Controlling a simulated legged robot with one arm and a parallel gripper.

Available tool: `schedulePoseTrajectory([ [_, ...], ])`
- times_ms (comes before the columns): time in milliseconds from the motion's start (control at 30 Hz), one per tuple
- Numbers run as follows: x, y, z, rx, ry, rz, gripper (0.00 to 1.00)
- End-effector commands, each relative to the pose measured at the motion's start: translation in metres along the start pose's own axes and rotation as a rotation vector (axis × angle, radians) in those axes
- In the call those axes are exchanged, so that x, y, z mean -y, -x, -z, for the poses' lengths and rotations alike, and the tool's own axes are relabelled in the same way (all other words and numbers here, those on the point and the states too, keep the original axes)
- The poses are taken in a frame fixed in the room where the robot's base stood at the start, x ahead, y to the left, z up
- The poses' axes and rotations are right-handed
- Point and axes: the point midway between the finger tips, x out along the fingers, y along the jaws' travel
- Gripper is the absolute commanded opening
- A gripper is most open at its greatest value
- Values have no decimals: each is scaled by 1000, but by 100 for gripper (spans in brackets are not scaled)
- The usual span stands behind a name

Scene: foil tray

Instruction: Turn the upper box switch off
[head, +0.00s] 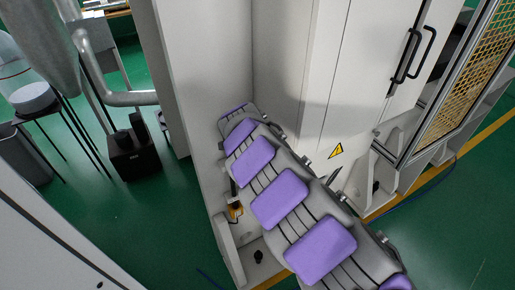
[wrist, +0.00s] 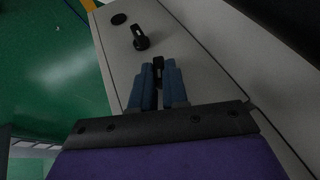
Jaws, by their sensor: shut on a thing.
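In the wrist view, my gripper (wrist: 159,72) has two blue fingers closed on a small black switch handle (wrist: 158,66) on a pale box face (wrist: 185,45). Most of that handle is hidden between the fingertips, so its on or off position cannot be told. A second black rotary switch (wrist: 140,38) sits just beyond the fingertips, apart from them, with its handle angled. I cannot tell for sure from the picture which switch is the upper one. In the head view, my purple-padded arm hides the gripper and the switch it holds.
A flat black disc (wrist: 118,18) is on the same face, past the second switch. In the head view, a tall white cabinet (head: 330,60) with black handles stands behind my arm. A mesh guard (head: 475,70) stands at right.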

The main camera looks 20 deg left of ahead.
Motion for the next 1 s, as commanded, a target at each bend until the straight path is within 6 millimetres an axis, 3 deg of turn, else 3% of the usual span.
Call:
schedulePoseTrajectory([
  [1000,7,-3,-5,10,139,-329,0],
])
